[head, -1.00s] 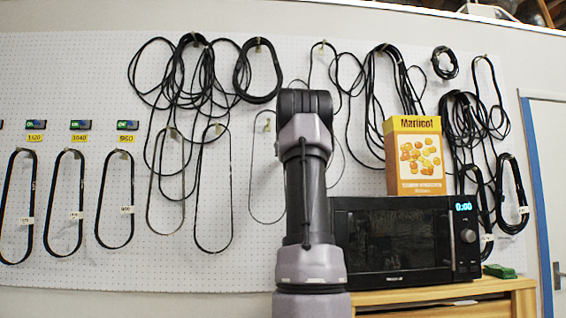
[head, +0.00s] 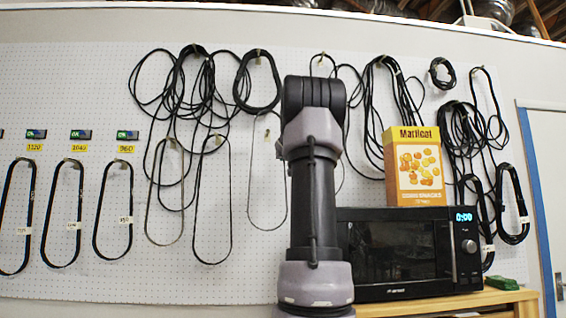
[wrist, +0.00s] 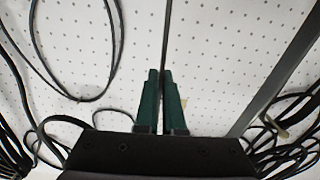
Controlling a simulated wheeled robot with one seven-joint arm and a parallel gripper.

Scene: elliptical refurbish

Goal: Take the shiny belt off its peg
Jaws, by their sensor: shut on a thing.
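My gripper (wrist: 161,80) shows in the wrist view, its two green fingers shut on a thin dark belt (wrist: 166,30) that runs straight up between them. In the head view the gripper is hidden behind my arm. A thin grey belt (head: 250,190) hangs from a peg (head: 267,133) just left of my arm, which covers part of it. A brownish-grey belt (head: 147,215) hangs farther left. I cannot tell for sure which of these is the shiny belt or which one is gripped.
Many black belts hang around, including a tangled bunch (head: 205,85) and a coil (head: 236,85). A microwave (head: 390,255) with a yellow box (head: 415,165) on top stands right of my arm. In the wrist view, a wide grey strip (wrist: 285,75) and cables flank the gripper.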

